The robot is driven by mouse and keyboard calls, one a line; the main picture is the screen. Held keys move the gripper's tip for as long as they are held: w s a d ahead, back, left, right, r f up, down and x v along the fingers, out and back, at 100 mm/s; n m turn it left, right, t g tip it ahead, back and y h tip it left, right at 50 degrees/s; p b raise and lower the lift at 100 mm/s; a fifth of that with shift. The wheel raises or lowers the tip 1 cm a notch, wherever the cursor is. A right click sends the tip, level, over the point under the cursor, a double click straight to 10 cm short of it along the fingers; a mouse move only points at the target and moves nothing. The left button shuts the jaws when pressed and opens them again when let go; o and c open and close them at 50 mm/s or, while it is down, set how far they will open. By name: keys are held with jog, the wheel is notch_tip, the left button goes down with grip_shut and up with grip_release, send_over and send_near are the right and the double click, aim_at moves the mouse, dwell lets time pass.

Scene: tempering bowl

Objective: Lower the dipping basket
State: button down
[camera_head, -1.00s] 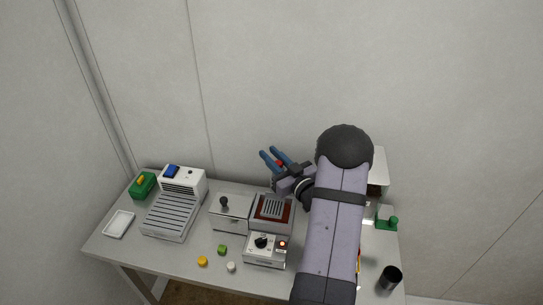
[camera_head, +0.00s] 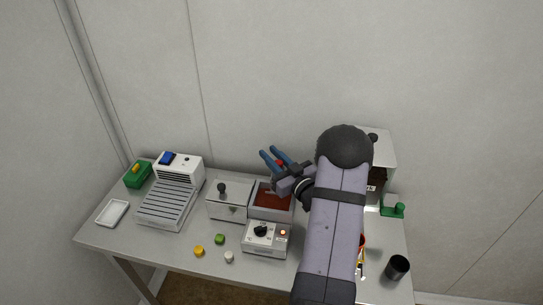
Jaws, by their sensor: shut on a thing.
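A grey bath (camera_head: 291,212) with red-brown contents (camera_head: 272,199) stands at the middle of the table. The slatted dipping basket does not show in it now; whether it lies under the surface I cannot tell. My gripper (camera_head: 268,151) is above and behind the bath in the picture, its blue fingers pointing up and left. It is shut on a small red piece (camera_head: 280,162) between the fingers. How this piece joins the basket is not visible. In front of the bath is a white control box (camera_head: 265,246) with a black knob (camera_head: 260,231) and an orange light (camera_head: 283,232).
A lidded grey box (camera_head: 228,207) adjoins the bath on its left. Farther left are a slatted white unit (camera_head: 170,204), a green box (camera_head: 138,177) and a white tray (camera_head: 112,213). A black cup (camera_head: 397,267) stands at the right front. My arm hides part of the right side.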

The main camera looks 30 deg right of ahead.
aim_at(281, 166)
jog(key=c, duration=1.5)
grip_release()
jog(key=shift+f, duration=0.3)
jog(key=shift+c, duration=0.2)
jog(key=shift+s+b, duration=0.95)
jog(key=shift+s, duration=2.75)
jog(key=shift+r, duration=0.15)
